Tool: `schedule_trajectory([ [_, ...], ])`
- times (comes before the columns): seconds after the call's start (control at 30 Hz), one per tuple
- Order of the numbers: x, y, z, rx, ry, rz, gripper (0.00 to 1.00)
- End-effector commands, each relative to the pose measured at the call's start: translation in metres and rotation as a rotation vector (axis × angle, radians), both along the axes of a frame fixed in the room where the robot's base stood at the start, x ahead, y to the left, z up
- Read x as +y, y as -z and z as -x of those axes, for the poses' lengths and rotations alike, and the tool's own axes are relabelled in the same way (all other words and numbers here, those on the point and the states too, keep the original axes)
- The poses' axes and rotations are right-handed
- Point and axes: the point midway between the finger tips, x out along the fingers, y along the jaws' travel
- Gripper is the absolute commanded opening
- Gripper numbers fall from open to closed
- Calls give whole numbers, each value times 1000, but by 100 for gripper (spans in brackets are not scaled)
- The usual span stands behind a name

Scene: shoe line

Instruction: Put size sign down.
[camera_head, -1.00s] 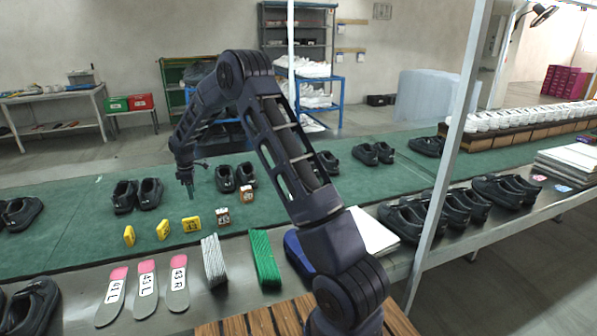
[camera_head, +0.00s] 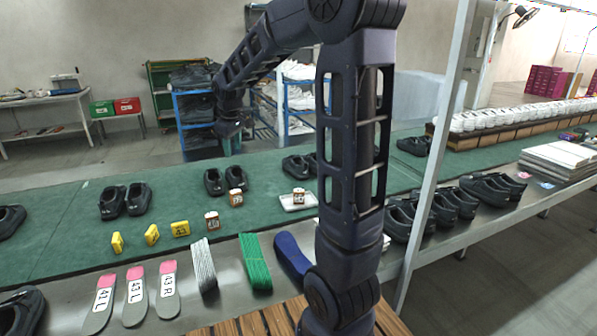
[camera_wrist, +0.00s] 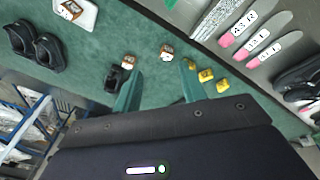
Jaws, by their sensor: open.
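My gripper (camera_head: 228,130) is raised high above the green belt, toward its far side. In the wrist view my gripper (camera_wrist: 159,84) is open, with only green belt between its fingers. A brown-and-white size sign (camera_head: 212,221) stands on the belt, also seen in the wrist view (camera_wrist: 166,52). A second such sign (camera_head: 236,198) stands by a pair of black shoes (camera_head: 225,181); it shows in the wrist view too (camera_wrist: 128,62). A third (camera_head: 299,191) is on a white tray (camera_head: 290,204). Several yellow size signs (camera_head: 180,229) stand to the left.
More black shoes (camera_head: 124,200) stand on the green belt (camera_head: 65,225). Insoles (camera_head: 169,292) marked with sizes, white laces (camera_head: 203,266) and green laces (camera_head: 255,264) lie on the near metal ledge. A pale post (camera_head: 440,160) rises at right.

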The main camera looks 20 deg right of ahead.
Motion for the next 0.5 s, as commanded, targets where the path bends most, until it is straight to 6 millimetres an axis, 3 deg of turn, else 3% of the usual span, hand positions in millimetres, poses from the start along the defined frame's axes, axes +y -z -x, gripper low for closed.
schedule_trajectory([
  [0.2,-37,-25,61,-42,155,-35,42],
  [0.5,-77,-39,145,-94,367,-94,42],
])
